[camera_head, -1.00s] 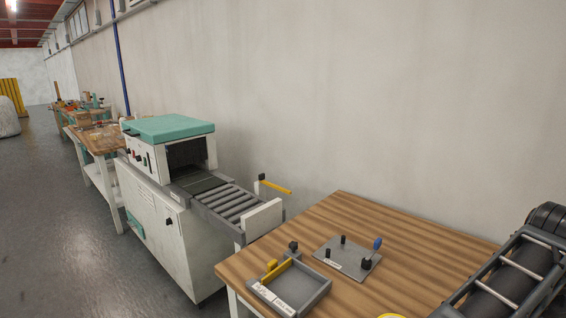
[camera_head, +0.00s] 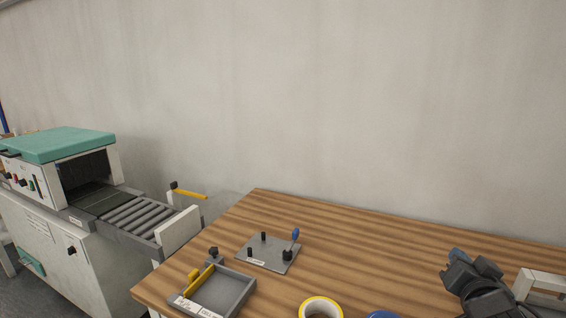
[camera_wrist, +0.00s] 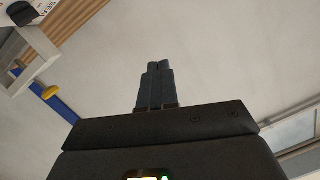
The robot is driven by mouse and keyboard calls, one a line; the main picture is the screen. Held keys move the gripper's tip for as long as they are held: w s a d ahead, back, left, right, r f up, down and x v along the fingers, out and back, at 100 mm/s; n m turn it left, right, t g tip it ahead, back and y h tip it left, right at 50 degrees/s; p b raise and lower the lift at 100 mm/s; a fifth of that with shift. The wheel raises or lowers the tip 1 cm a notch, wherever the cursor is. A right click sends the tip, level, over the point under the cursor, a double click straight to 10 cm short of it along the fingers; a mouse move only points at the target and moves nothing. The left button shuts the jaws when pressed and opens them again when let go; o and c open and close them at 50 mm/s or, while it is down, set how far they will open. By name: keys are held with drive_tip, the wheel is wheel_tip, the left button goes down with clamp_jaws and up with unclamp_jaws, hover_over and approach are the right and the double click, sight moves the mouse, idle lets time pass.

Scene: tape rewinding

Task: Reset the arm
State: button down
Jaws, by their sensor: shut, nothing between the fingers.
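My gripper (camera_wrist: 154,88) shows in the wrist view with its two dark fingers together and nothing between them. It points at a pale, bare surface. In the head view, the dark end of my arm (camera_head: 475,285) is at the lower right, over the right part of the wooden table (camera_head: 350,240); the fingertips are too small there to judge.
The table holds a grey tray (camera_head: 232,292) with a yellow bar, a grey pegged plate (camera_head: 262,257), a yellow-rimmed roll (camera_head: 307,307) and a blue roll (camera_head: 382,314). A white frame (camera_head: 545,278) stands right. A roller conveyor machine (camera_head: 60,220) is left.

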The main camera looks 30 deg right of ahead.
drive_tip(key=s+a+f+n+t+y, duration=0.2)
drive_tip(key=s+a+f+n+y, duration=0.3)
drive_tip(key=a, duration=0.4)
drive_tip(key=s+a+f+n+t+y, duration=0.1)
drive_tip(key=s+a+f+n+y, duration=0.15)
drive_tip(key=s+a+n, duration=0.55)
drive_tip(key=s+a+r+y, duration=0.4)
drive_tip(key=s+a, duration=0.8)
drive_tip(key=a, duration=0.2)
drive_tip(key=shift+s+a+n+t, duration=0.15)
drive_tip(key=shift+s+n+t, duration=0.05)
drive_tip(key=shift+n+t, duration=0.1)
drive_tip(key=shift+s, duration=0.1)
